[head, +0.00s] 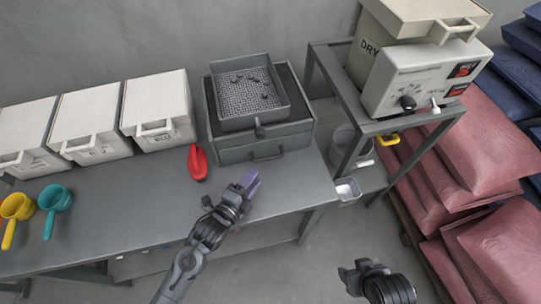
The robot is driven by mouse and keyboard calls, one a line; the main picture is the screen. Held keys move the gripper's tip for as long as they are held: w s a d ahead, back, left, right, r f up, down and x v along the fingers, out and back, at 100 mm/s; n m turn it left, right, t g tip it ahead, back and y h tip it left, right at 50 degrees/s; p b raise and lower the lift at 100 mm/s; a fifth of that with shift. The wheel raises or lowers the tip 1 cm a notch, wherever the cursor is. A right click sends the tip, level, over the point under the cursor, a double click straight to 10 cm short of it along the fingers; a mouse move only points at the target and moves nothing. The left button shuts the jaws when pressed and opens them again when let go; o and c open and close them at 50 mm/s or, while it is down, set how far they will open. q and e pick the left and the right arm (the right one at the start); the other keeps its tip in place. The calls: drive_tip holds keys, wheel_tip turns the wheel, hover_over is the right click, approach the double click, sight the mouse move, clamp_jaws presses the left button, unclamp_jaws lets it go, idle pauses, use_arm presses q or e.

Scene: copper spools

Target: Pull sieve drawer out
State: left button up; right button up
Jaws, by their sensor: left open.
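The sieve unit is a grey box (232,150) at the back right of the long table. A drawer handle (268,153) shows low on its front face, and the drawer looks shut. A square sieve tray (285,112) with a mesh floor sits on top, holding several small dark pieces, with a short handle (260,131) at its front. My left gripper (249,183), with purple fingertips, is open and empty in front of the box, apart from the drawer handle. My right gripper (352,275) is at the bottom right, away from the table; its jaws are not clear.
A red scoop (197,165) lies left of the box, beside several white bins (158,105). Yellow (16,207) and teal (55,199) scoops lie at far left. A metal scoop (347,189) is near the right table end. A dryer (425,75) stands right. The table front (130,210) is clear.

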sight(268, 160)
use_arm(q)
drive_tip(key=b+x, duration=0.1)
drive_tip(key=x, duration=0.8)
drive_tip(key=shift+r+b, duration=0.1)
drive_tip(key=shift+b, duration=0.3)
clamp_jaws()
